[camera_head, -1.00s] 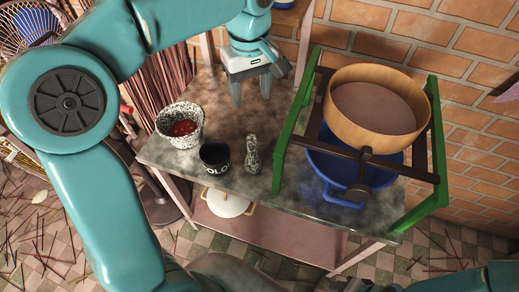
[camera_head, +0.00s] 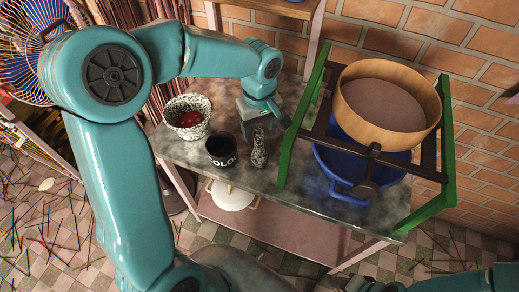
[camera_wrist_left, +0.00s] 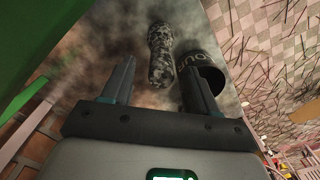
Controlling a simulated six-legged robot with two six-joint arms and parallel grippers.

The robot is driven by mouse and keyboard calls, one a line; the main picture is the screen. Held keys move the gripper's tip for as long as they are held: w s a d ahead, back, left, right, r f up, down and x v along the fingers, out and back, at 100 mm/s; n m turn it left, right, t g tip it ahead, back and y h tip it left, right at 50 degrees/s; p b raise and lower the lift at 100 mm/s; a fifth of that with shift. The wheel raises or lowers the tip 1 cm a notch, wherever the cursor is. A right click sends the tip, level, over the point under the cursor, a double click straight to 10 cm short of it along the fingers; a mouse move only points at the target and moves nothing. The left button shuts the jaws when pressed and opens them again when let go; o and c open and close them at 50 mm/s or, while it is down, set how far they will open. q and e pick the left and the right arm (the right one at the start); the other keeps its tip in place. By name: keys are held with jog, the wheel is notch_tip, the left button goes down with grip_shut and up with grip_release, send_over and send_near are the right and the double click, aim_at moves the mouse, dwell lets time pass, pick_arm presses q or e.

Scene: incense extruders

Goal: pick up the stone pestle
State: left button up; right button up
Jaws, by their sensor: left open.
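The stone pestle (camera_head: 259,150) is a speckled black-and-white piece standing on the dark stone tabletop (camera_head: 300,200). It also shows in the left wrist view (camera_wrist_left: 160,55), ahead of my left gripper (camera_wrist_left: 159,66). My left gripper (camera_head: 266,126) is open, low over the table just behind the pestle in the head view. In the wrist view the pestle lies between the lines of the two fingers, with its near end close to the fingertips. I cannot tell whether anything touches.
A black lettered cup (camera_head: 221,151) stands close to the pestle; in the wrist view the cup (camera_wrist_left: 208,75) is near the right finger. A speckled bowl (camera_head: 187,131) with red contents stands further left. A green frame (camera_head: 297,128) with a wooden sieve (camera_head: 384,130) and blue basin (camera_head: 340,167) stands right.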

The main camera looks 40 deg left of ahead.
pick_arm(q)
jog(key=shift+s+f, duration=0.15)
jog(key=shift+f, duration=0.55)
grip_shut()
